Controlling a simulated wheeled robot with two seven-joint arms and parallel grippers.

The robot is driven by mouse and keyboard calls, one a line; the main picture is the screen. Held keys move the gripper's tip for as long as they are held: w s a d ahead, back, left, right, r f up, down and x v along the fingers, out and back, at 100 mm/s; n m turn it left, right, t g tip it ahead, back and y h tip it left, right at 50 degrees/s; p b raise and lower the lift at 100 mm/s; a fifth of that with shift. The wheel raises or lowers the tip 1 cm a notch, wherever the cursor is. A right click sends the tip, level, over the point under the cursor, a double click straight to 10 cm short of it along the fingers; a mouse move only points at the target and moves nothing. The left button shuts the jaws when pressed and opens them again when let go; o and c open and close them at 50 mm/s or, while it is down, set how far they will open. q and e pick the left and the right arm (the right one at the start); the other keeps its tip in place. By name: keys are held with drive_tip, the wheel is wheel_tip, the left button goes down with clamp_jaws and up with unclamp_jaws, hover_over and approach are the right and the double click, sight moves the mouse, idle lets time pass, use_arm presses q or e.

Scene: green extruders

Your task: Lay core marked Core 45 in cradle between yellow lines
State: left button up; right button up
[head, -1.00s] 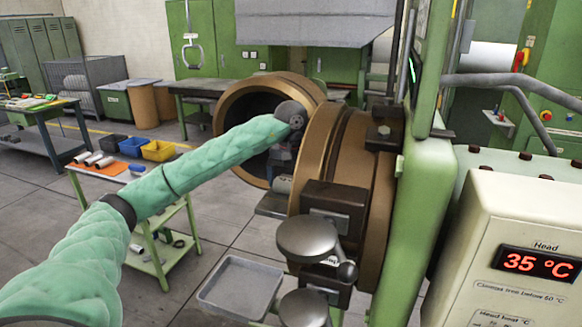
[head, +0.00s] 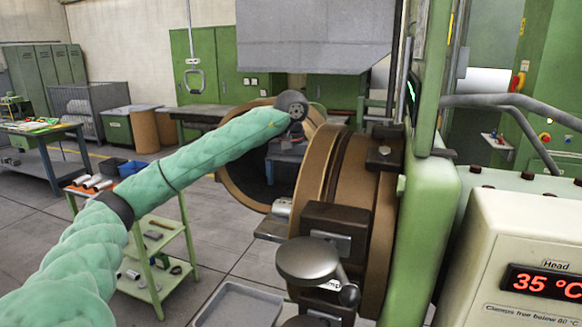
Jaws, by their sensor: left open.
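My left arm reaches in from the left to the bronze-coloured open head. My left gripper (head: 288,153) points down in front of the dark round opening and is open, with nothing seen between its fingers. Below it, a short grey cylinder (head: 283,207), likely a core, lies at a dark metal ledge (head: 271,229) beside the bronze ring (head: 330,175). The gripper is above the cylinder and apart from it. I cannot read any core marking, and no yellow lines can be made out at the ledge. My right gripper is out of view.
The green cart (head: 165,247) has lower shelves with small parts. A blue bin (head: 131,168) stands on it, partly behind my arm. A grey tray (head: 240,306) is below the head. A control box (head: 500,250) reads 35 °C.

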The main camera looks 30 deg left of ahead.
use_arm(q)
drive_tip(key=shift+r, duration=1.95)
drive_tip(key=shift+s, duration=0.1)
